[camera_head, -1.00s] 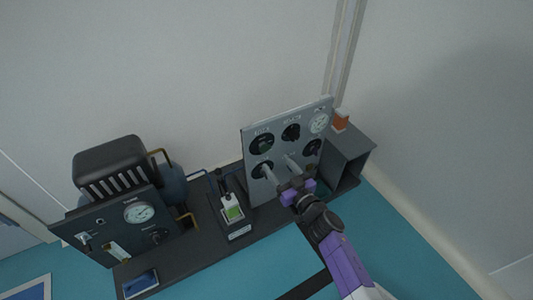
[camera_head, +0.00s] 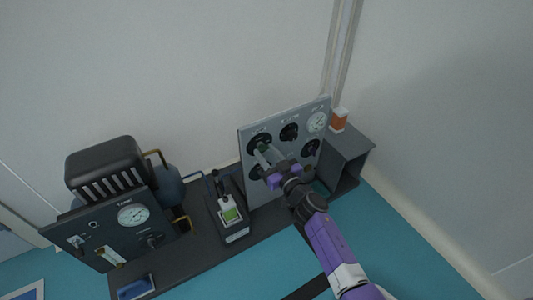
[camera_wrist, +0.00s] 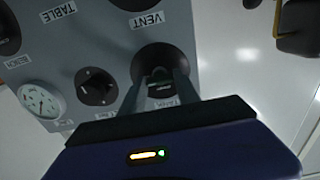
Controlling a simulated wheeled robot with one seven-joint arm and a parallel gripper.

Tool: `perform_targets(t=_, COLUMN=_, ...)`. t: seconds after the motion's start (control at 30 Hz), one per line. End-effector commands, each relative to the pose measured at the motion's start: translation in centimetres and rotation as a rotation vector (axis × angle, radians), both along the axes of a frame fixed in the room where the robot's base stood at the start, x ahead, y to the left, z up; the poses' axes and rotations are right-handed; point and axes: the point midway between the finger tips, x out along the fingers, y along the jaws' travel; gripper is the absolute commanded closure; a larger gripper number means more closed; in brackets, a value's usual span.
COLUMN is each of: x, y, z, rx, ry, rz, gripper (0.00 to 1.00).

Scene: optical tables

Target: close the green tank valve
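The grey valve panel (camera_head: 285,150) stands upright at the right end of the dark bench and carries several round dark knobs and a gauge. The tank valve (camera_wrist: 158,70) is a round dark dial with a greenish handle, at the panel's upper left in the head view (camera_head: 259,139). My gripper (camera_wrist: 159,82) is at this valve, with its two fingers apart on either side of the handle. Whether the fingers touch the handle is not clear. The label by this valve is partly hidden by my gripper.
The VENT dial (camera_wrist: 138,2) sits close to the tank valve. Another dark knob (camera_wrist: 96,87) and the white gauge (camera_wrist: 39,99) are nearby. A grey open box (camera_head: 348,158) with an orange-and-white container (camera_head: 339,120) is to the right.

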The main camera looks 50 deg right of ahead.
Motion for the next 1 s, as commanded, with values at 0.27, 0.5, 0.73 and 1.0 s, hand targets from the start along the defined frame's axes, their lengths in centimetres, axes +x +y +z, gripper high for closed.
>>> perform_targets(t=0.27, x=-0.03, y=0.0, z=0.0, rx=-0.004, ry=0.001, rz=0.0, gripper=1.0)
perform_targets(t=0.5, x=-0.04, y=-0.01, z=0.04, rx=-0.068, ry=0.02, rz=0.0, gripper=1.0)
perform_targets(t=0.73, x=-0.03, y=0.04, z=0.09, rx=-0.224, ry=0.064, rz=0.0, gripper=1.0)
perform_targets(t=1.0, x=-0.05, y=0.04, z=0.0, rx=-0.468, ry=0.135, rz=0.0, gripper=1.0)
